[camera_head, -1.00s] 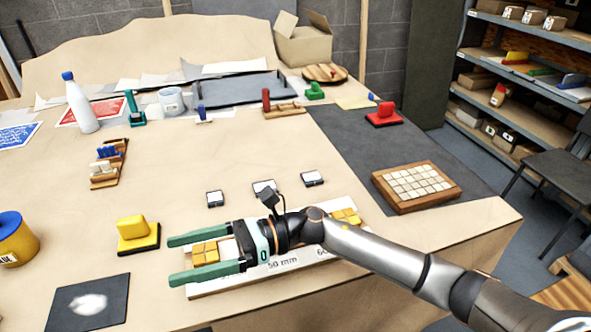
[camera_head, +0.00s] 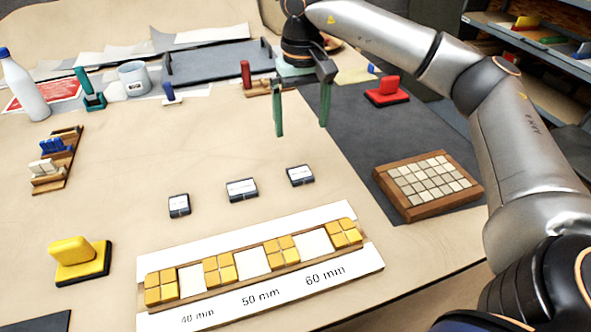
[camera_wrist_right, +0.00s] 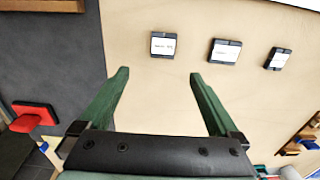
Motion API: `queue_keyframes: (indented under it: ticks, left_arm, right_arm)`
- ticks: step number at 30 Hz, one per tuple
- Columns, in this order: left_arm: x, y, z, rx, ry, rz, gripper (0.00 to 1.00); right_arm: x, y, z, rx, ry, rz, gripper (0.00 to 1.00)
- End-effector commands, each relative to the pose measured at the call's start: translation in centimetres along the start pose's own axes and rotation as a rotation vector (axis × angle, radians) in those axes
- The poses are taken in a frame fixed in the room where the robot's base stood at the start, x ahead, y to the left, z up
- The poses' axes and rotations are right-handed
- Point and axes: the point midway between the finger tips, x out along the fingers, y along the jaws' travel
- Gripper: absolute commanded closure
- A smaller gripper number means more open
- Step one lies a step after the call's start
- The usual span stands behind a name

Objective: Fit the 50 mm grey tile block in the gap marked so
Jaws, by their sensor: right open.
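Three small dark-edged blocks with white, lettered tops lie apart on the table: left (camera_head: 179,205), middle (camera_head: 241,189) and right (camera_head: 300,175). The lettering is too small to read, so I cannot tell which is 50 mm; the middle one looks widest. The mosaic panel (camera_head: 365,262) has yellow tile groups and three empty white gaps, marked 40, 50 and 60 mm; the 50 mm gap (camera_head: 253,262) is in the middle. My right gripper (camera_head: 301,128) is open and empty, pointing down behind the right block. The right wrist view shows its green fingers (camera_wrist_right: 160,76) apart, short of the blocks. My left gripper is out of view.
A wooden tray of pale tiles (camera_head: 385,176) lies on the dark mat at right. A red stamp-like object (camera_head: 387,91) stands behind it. A yellow one (camera_head: 77,259) is left of the panel. A small wooden rack (camera_head: 56,163) stands at left. The table between rack and blocks is clear.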

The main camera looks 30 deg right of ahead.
Motion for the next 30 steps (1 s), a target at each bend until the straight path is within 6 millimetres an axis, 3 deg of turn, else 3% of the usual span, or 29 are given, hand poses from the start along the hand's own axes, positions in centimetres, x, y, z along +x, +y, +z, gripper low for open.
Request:
queue_keyframes:
  ticks: [9, 16, 24, 30]
  left_arm:
    - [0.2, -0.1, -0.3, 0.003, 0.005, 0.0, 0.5]
    - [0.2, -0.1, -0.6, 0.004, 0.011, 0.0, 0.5]
    - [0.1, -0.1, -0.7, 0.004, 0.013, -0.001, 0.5]
    - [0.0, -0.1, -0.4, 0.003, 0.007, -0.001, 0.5]
  right_arm:
    - [5.5, -0.1, 0.1, -0.001, -0.004, -0.001, 0.03]
    - [7.3, -0.2, 0.0, -0.001, -0.004, -0.002, 0.03]
    - [11.1, -0.5, -0.2, 0.0, -0.003, -0.004, 0.03]
    - [11.8, -0.5, -0.2, -0.001, -0.002, -0.004, 0.03]
